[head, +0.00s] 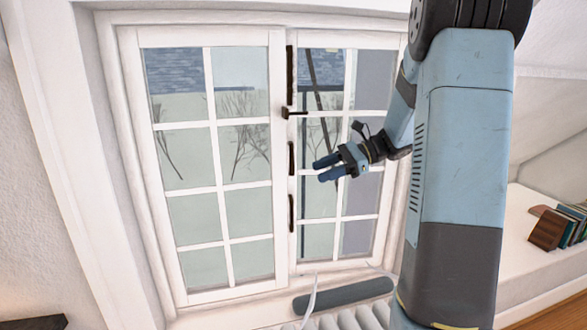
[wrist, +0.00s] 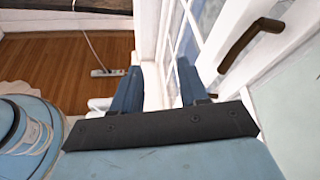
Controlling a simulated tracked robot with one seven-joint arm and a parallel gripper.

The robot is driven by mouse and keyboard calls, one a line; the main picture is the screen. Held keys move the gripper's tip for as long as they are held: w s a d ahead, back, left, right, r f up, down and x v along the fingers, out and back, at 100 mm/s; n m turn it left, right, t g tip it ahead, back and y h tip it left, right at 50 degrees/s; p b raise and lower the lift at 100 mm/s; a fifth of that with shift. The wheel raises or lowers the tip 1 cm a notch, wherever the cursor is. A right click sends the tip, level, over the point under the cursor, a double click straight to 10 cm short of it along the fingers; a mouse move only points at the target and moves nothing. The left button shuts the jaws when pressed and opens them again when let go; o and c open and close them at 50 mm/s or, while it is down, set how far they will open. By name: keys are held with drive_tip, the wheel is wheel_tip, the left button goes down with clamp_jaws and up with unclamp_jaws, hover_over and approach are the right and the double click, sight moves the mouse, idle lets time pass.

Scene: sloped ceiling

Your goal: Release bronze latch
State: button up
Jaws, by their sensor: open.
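The dark bronze latch (head: 293,113) is on the middle stile of the white window, its short lever pointing right. Bronze bars run along the stile above and below it. My gripper (head: 321,169) is open and empty in front of the right sash, below and right of the lever, its fingers pointing left. In the wrist view my gripper (wrist: 158,68) shows both fingers apart with nothing between them. A bent bronze handle (wrist: 250,42) is at upper right there, outside the fingers and apart from them; I cannot tell which fitting it is.
The left sash (head: 225,165) and right sash (head: 305,204) look shut. A ribbed white radiator (head: 345,319) and a dark grey sill piece (head: 343,296) lie below. Books (head: 573,222) stand on a white ledge at right. The wrist view shows a power strip (wrist: 107,73) on the wooden floor.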

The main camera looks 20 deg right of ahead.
sight(291, 159)
drive_tip(key=w+d+f+m+t+y, duration=0.3)
drive_tip(key=w+d+m+t, duration=0.15)
drive_tip(key=w+d, duration=0.35)
drive_tip(key=shift+g, duration=0.25)
drive_tip(key=x, duration=1.2)
drive_tip(key=shift+s+a, duration=0.3)
clamp_jaws()
